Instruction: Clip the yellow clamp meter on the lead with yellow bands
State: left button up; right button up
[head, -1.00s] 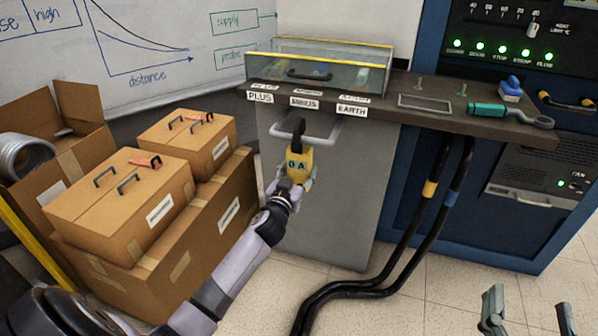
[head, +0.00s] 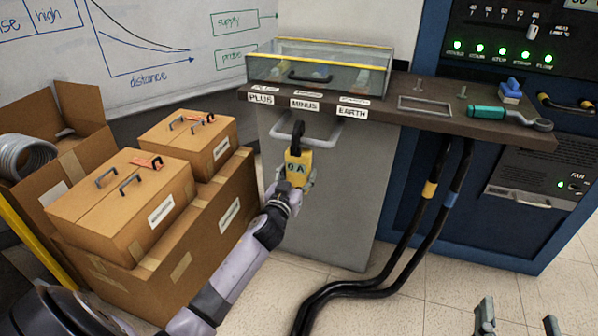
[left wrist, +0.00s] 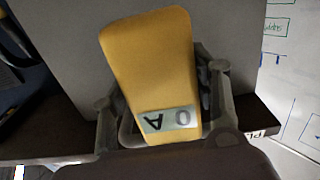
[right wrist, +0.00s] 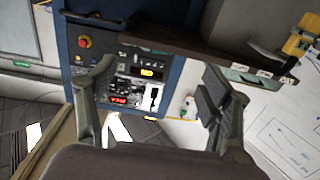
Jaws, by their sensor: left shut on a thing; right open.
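The yellow clamp meter (head: 298,163) is upright in my left gripper (head: 297,183), its black clamp ring on top, in front of the grey cabinet. In the left wrist view its yellow body (left wrist: 150,65) and 0 A display sit between the fingers. The lead with yellow bands (head: 430,189) hangs under the bench, well right of the meter and apart from it. A lead with a blue band (head: 453,193) hangs close beside it on the right. Both leads run down to the floor. My right gripper (head: 518,322) is open and empty at the bottom right, and shows in its wrist view (right wrist: 155,80).
The bench (head: 395,112) carries a glass-sided case (head: 320,70) and a turquoise-handled tool (head: 490,111). Below it, a metal handle (head: 305,127) on the cabinet is right behind the meter. Cardboard boxes (head: 120,200) stand left. Floor before the leads is open.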

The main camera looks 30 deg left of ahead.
pick_arm(q)
jog(key=shift+p+v, duration=0.3)
jog(key=shift+v, duration=1.55)
jog(key=shift+p+v, duration=0.5)
jog(key=shift+v, duration=0.5)
jog(key=shift+s+d+r, duration=0.1)
jog(key=shift+s, duration=0.2)
pick_arm(e)
jog(key=s+d+f+g+h, duration=0.1)
jog(key=s+d+f+g, duration=0.1)
jog(key=f+g, duration=0.3)
jog(key=shift+s+f, duration=0.55)
jog(key=shift+f, duration=1.15)
